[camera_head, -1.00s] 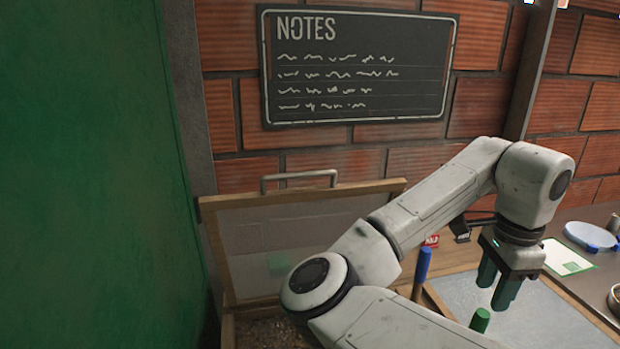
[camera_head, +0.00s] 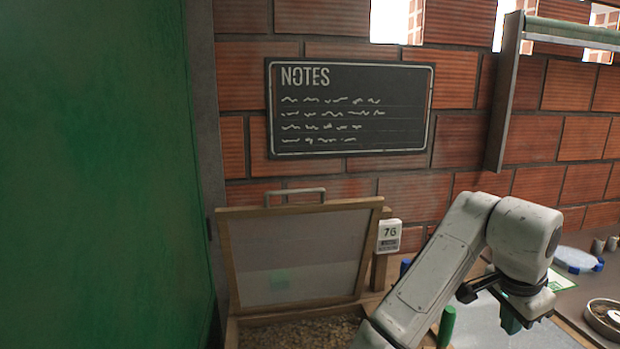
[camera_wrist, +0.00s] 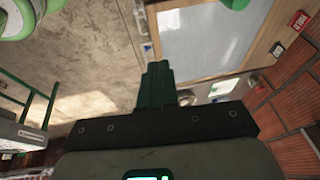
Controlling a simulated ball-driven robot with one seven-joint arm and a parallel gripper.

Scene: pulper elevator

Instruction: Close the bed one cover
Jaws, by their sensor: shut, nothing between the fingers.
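A wooden-framed cover with a translucent panel (camera_head: 298,258) stands raised and tilted back at the left in the head view. It has a metal handle (camera_head: 294,195) along its top edge. Below it is an open wooden bed (camera_head: 262,335) filled with brown, crumbly material. The scene does not show which bed is number one. My gripper (camera_head: 512,318) is to the right of the cover and apart from it, pointing down over the pale panel. In the wrist view its green fingers (camera_wrist: 156,84) are together and empty.
A green wall (camera_head: 95,180) stands close on the left. A green post (camera_head: 446,326) stands near my arm. A bowl (camera_head: 604,316) sits at the right. A chalkboard (camera_head: 348,108) hangs behind.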

